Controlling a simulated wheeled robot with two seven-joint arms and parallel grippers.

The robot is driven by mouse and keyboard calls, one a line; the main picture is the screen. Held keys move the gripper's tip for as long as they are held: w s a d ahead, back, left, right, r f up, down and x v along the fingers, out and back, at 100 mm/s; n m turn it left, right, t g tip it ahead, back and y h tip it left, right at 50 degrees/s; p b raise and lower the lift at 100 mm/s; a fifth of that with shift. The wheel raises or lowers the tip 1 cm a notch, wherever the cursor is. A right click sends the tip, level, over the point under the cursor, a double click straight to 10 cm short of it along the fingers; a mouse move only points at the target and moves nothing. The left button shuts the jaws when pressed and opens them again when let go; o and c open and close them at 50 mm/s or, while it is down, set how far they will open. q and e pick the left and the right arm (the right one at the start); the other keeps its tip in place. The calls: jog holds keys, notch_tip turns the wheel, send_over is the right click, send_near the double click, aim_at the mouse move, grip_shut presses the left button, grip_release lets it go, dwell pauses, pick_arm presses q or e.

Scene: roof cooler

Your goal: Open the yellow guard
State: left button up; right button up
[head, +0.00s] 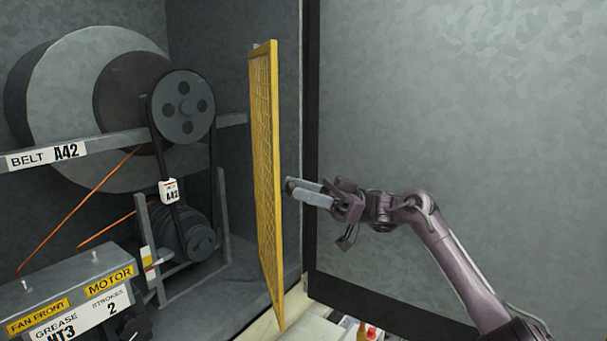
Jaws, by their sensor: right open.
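The yellow guard (266,180) is a tall mesh panel in a yellow frame. It stands upright and swung out, seen nearly edge-on, at the right side of the machine compartment. The belt and pulleys behind it are uncovered. My right gripper (290,189) comes in from the right, with its grey fingertips close to the guard's right edge at mid-height. It is open and holds nothing. I cannot tell whether a fingertip touches the guard. My left gripper is not in view.
The compartment holds a large fan housing (55,95), an upper pulley (184,106), a lower motor pulley (200,240) and a labelled motor box (75,295). A dark-edged grey panel (460,120) stands behind my right arm. Small red-topped items (366,330) sit at the bottom.

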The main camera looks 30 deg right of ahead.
notch_tip(320, 180, up, 20)
jog(key=shift+b, duration=0.45)
jog(key=shift+c, duration=0.3)
